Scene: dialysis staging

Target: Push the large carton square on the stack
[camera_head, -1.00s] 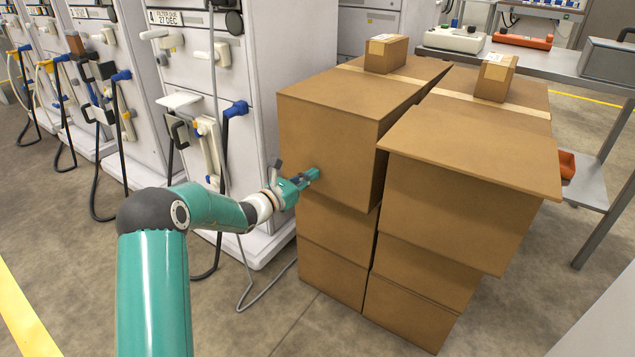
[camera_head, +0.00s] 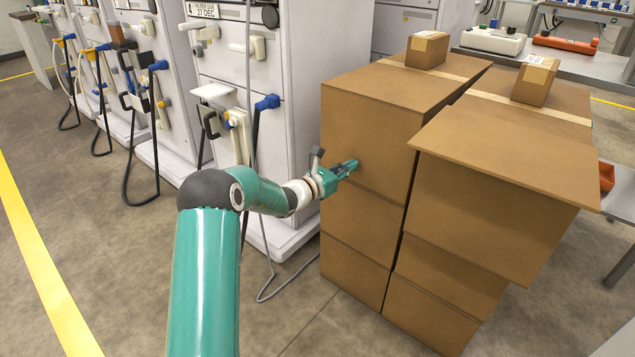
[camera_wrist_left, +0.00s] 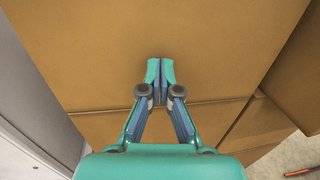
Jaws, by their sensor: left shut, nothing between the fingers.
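A large brown carton (camera_head: 365,135) tops the left stack, its front face about flush with the cartons below (camera_head: 355,235). My left gripper (camera_head: 352,164) is shut and empty, its tips at the lower part of that face. In the left wrist view the closed fingertips (camera_wrist_left: 160,66) point at the carton face (camera_wrist_left: 95,45), above a seam with the carton below (camera_wrist_left: 100,122); I cannot tell if they touch. On the right stack, a large top carton (camera_head: 490,205) juts forward and right over the cartons below (camera_head: 450,280). My right gripper is out of view.
Small taped boxes (camera_head: 427,50) and (camera_head: 536,80) stand on the rear of the stacks. White dialysis machines (camera_head: 290,120) with hoses stand close left of the stacks. A grey bench (camera_head: 585,65) is at the back right. The floor (camera_head: 110,220) at left is clear.

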